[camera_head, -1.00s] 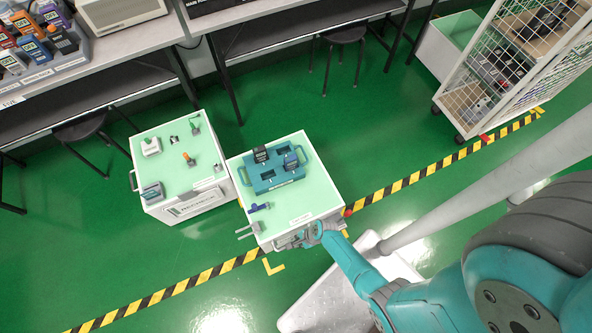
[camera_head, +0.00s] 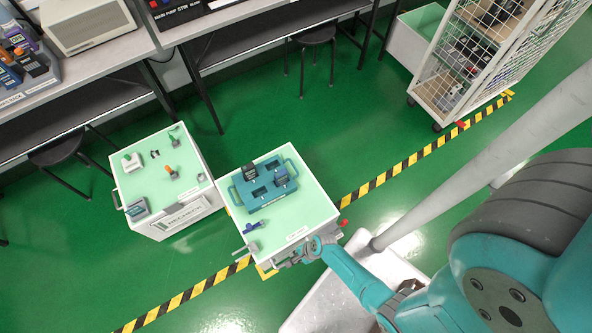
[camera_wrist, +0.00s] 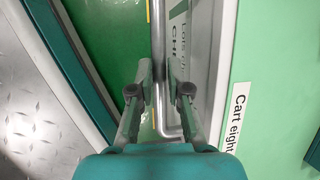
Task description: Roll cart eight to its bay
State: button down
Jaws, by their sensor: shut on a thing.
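Cart eight (camera_head: 309,208) is a white cart with a pale green top. It carries a teal tray (camera_head: 265,192) with dark handheld testers and a small blue tool (camera_head: 253,226). My gripper (camera_head: 296,258) is at the cart's near side. In the wrist view my gripper (camera_wrist: 160,85) is shut on the cart's metal handle bar (camera_wrist: 158,40), beside the "Cart eight" label (camera_wrist: 237,122). A yellow corner mark (camera_head: 266,272) lies on the floor at the cart's near left corner. The rest of the bay outline is mostly hidden.
A second white cart (camera_head: 185,222) stands close on the left, with a narrow gap. A yellow-black floor stripe (camera_head: 400,170) runs past cart eight. A mesh cage trolley (camera_head: 435,85) stands at the back right. Benches and stools (camera_head: 315,36) line the back. Green floor is open at front left.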

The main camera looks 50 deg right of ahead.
jog(key=shift+s+a+f, duration=0.15)
jog(key=shift+s, duration=0.3)
jog(key=c, duration=1.2)
grip_release()
jog(key=shift+o, duration=0.3)
jog(key=shift+w, duration=0.15)
jog(key=v, duration=1.2)
